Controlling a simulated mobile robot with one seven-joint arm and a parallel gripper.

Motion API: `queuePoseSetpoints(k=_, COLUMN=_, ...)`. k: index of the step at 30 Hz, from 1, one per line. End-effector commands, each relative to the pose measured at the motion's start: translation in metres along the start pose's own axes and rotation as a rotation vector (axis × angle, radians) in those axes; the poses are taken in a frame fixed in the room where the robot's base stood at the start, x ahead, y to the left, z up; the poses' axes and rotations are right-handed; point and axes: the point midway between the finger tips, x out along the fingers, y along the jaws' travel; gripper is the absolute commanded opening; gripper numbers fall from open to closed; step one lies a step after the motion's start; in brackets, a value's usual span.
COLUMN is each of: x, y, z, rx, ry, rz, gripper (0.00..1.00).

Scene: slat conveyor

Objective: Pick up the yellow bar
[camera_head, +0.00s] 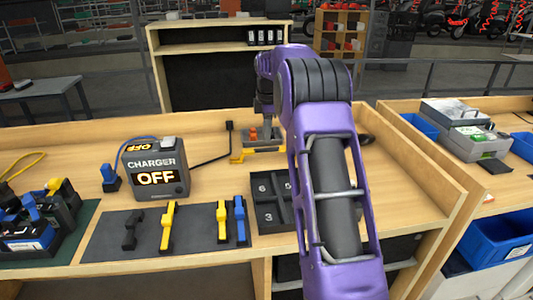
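Two upright-looking yellow bars lie on a dark grey mat (110,240) at the front of the wooden bench. One yellow bar (168,228) is alone near the mat's middle. The other yellow bar (222,223) is beside a blue bar (240,220). A black bar (130,230) lies at the left. My gripper (264,122) is partly hidden behind my purple arm, at the back of the bench, away from the mat. Near it is a grey and yellow fixture (270,150) with orange pieces. I cannot tell whether the gripper is open or shut.
A charger box (158,175) reading OFF stands behind the mat. A black numbered tray (270,213) is right of the mat, partly hidden by my arm. Batteries (40,220) crowd the left. A wooden rim edges the bench at right.

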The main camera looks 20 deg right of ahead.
Motion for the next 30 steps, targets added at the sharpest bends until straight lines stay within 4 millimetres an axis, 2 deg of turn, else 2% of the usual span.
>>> queuePoseSetpoints(k=3, x=0.018, y=0.000, z=0.000, rx=0.000, ry=0.000, rz=-0.002, gripper=0.33)
queuePoseSetpoints(k=11, x=0.032, y=0.000, z=-0.001, rx=0.000, ry=0.001, rz=0.000, gripper=0.33)
queuePoseSetpoints(k=21, x=0.076, y=-0.002, z=-0.004, rx=0.000, ry=0.000, rz=0.001, gripper=0.33)
queuePoseSetpoints(k=28, x=0.078, y=-0.001, z=-0.003, rx=0.001, ry=0.000, rz=0.002, gripper=0.33)
queuePoseSetpoints(k=30, x=0.078, y=-0.001, z=-0.003, rx=0.001, ry=0.000, rz=0.002, gripper=0.21)
